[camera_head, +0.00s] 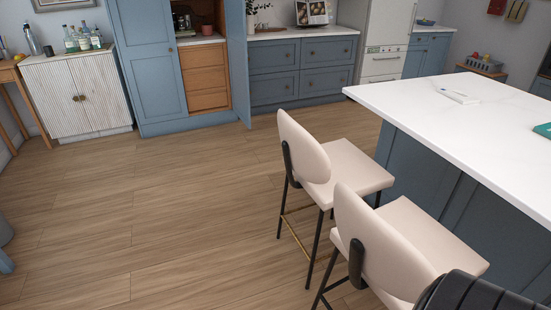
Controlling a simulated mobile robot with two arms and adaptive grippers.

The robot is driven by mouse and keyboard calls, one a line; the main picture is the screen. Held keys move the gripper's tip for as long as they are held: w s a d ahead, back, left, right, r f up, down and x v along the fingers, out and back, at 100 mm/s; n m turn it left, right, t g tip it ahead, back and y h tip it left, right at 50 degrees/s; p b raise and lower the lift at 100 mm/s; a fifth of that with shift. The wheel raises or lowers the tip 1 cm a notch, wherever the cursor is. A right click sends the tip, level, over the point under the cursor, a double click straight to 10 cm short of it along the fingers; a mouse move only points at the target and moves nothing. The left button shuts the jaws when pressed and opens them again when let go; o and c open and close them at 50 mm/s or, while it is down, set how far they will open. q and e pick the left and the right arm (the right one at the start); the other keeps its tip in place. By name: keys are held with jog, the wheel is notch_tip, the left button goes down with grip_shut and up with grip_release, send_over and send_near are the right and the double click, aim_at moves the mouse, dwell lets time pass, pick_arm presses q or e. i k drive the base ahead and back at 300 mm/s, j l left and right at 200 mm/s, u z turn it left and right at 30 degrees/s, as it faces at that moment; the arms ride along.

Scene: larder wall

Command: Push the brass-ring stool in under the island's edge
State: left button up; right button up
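The farther cream stool (348,168) has a rounded backrest, black legs and a brass foot rail (297,238) low between its legs. It stands upright beside the island (455,110), its back turned to the left, away from the island. Its seat reaches toward the blue side panel; most of the seat is out in the open, and I cannot tell whether its far edge is under the white top. A second, similar cream stool (425,235) stands nearer, partly cut off by the frame. Neither of my grippers shows.
A black ribbed shape covers the bottom right corner, in front of the nearer stool. The wooden floor (165,215) left of the stools is clear. Blue cabinets (150,62) and a white ribbed cabinet (75,95) line the back wall. An open book (458,96) lies on the island.

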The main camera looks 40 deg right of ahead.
aim_at(317, 168)
jog(key=i+z, duration=0.4)
jog(key=i, duration=0.2)
jog(key=i+j+z, duration=0.2)
jog(key=i+z, duration=0.2)
jog(key=i, duration=0.2)
jog(key=i+j+z, duration=0.35)
jog(key=i, duration=0.2)
jog(key=i+j+z, duration=0.4)
jog(key=i+j, duration=0.1)
